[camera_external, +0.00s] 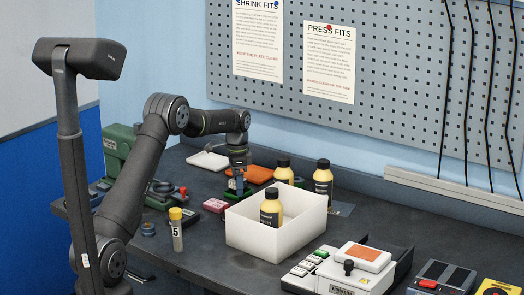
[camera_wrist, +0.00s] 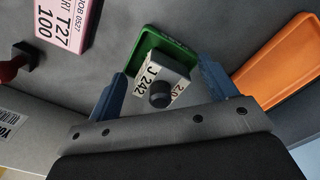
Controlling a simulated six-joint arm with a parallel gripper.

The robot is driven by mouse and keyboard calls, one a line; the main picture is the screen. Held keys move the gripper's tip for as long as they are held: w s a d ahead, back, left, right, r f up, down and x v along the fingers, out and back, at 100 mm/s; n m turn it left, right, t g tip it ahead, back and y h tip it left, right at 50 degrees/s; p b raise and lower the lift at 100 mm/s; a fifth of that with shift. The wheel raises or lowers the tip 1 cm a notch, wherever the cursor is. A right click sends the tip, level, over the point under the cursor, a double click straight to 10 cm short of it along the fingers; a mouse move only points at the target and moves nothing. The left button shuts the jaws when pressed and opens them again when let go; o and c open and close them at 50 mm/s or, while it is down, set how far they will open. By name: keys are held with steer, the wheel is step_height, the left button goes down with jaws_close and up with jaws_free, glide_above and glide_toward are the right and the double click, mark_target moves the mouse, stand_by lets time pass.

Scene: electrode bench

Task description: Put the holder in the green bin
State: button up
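The holder (camera_wrist: 158,72) is a grey block with white labels reading "J 242" and "2.0" and a dark round knob. In the wrist view it sits over the green bin (camera_wrist: 146,43), a shallow green tray, and looks to be within its rim; its exact contact with the floor is hidden. My gripper (camera_wrist: 162,72) has its blue fingers on both sides of the holder, with gaps between fingers and block. In the external view my gripper (camera_external: 237,185) is low over the far part of the bench, and it hides most of the holder and bin there.
An orange tray (camera_wrist: 280,62) is right of the green bin, and a pink labelled box (camera_wrist: 68,22) is left. A white box (camera_external: 262,238) with a bottle stands in front. Bottles (camera_external: 323,182) are behind it. A yellow-capped vial (camera_external: 177,230) stands at left.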

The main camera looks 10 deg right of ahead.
step_height(320, 180, up, 12)
steer(key=shift+r, duration=0.2)
stand_by(0.4)
steer(key=shift+f, duration=0.1)
step_height(320, 180, down, 13)
steer(key=shift+r, duration=2.25)
steer(key=shift+f, duration=0.1)
